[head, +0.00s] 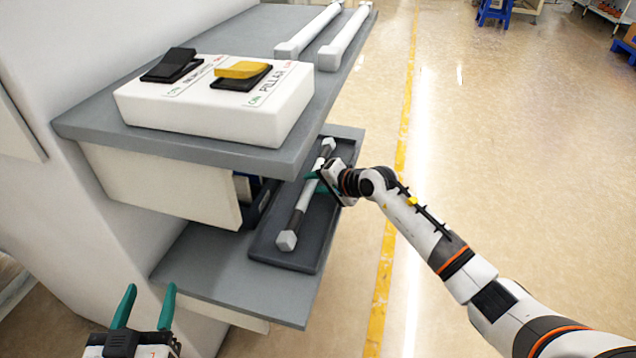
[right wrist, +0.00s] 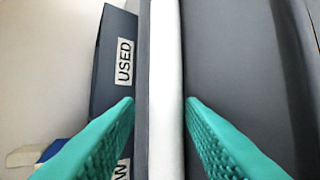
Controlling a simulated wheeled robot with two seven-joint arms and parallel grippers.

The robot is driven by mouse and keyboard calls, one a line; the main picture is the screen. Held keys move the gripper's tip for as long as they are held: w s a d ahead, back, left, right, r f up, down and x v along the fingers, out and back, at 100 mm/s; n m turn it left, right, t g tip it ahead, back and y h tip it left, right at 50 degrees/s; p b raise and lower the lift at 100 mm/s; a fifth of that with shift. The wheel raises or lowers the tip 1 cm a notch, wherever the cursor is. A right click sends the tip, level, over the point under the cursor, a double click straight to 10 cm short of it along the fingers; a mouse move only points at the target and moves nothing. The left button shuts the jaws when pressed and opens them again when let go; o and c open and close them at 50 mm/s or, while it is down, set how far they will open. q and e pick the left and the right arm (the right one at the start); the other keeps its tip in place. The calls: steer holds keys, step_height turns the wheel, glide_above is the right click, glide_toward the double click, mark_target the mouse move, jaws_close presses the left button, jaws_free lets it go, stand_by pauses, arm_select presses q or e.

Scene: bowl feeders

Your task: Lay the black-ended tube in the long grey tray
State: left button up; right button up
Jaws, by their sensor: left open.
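The long grey tray (head: 262,252) lies on the lower shelf in the head view. A white tube with dark bands near both ends and pale end caps (head: 304,197) lies lengthwise along the tray; I take it for the black-ended tube. My right gripper (head: 314,176) is over its middle. In the right wrist view the white tube (right wrist: 166,90) runs between the two green fingers (right wrist: 160,101), which stand apart on either side, with a gap on the left. Whether the tube rests on the tray floor is unclear. My left gripper (head: 143,306) is open and empty at the lower left.
The upper shelf (head: 190,143) overhangs the lower shelf (head: 220,280). It carries a white switch box (head: 215,115) and two white tubes (head: 345,38). A dark bin labelled USED (right wrist: 112,60) stands beside the tray.

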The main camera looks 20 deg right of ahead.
steer(key=shift+o, duration=1)
steer(key=shift+f, duration=0.1)
steer(key=shift+s+f, duration=0.15)
